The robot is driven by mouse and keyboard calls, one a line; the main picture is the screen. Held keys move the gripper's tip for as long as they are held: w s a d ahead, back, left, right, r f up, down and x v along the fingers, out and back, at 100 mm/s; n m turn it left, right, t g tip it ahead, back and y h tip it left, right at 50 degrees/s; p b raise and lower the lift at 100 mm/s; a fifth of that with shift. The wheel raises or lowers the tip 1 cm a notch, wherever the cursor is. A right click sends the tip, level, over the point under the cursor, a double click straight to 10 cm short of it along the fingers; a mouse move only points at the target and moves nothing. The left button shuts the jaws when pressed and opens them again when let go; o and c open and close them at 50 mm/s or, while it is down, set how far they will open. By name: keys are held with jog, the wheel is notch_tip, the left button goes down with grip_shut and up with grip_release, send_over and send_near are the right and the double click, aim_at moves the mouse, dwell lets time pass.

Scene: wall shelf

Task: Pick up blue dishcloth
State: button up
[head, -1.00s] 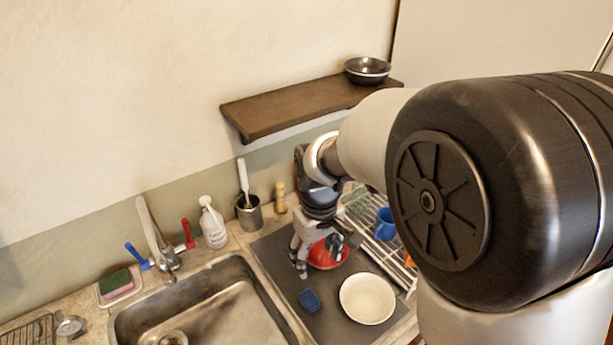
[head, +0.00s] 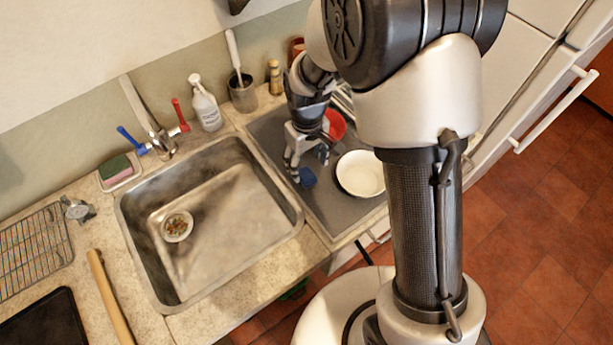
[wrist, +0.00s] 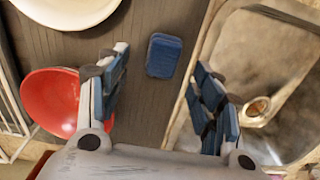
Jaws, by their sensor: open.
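The blue dishcloth (head: 307,177) is a small folded dark-blue pad. It lies flat on the grey mat right of the sink, to the left of the white bowl. In the wrist view the dishcloth (wrist: 165,56) lies ahead of the fingertips, between their two lines and apart from both. My gripper (head: 302,166) is open and empty and points down above the mat beside the dishcloth. In the wrist view my gripper (wrist: 163,83) has its blue-padded fingers spread wide.
A white bowl (head: 361,174) and a red bowl (head: 335,124) stand close by on the grey mat (head: 335,210). The sink (head: 225,225) is to the left. A soap bottle (head: 205,104) and a utensil cup (head: 243,96) stand at the wall.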

aim_at(307, 173)
jog(key=f+b, duration=0.1)
jog(key=f, duration=0.4)
jog(key=shift+s+a+f+b, duration=0.1)
jog(key=shift+s+b, duration=0.1)
jog(key=shift+b, duration=0.2)
jog(key=shift+c, duration=0.5)
jog(key=c, duration=1)
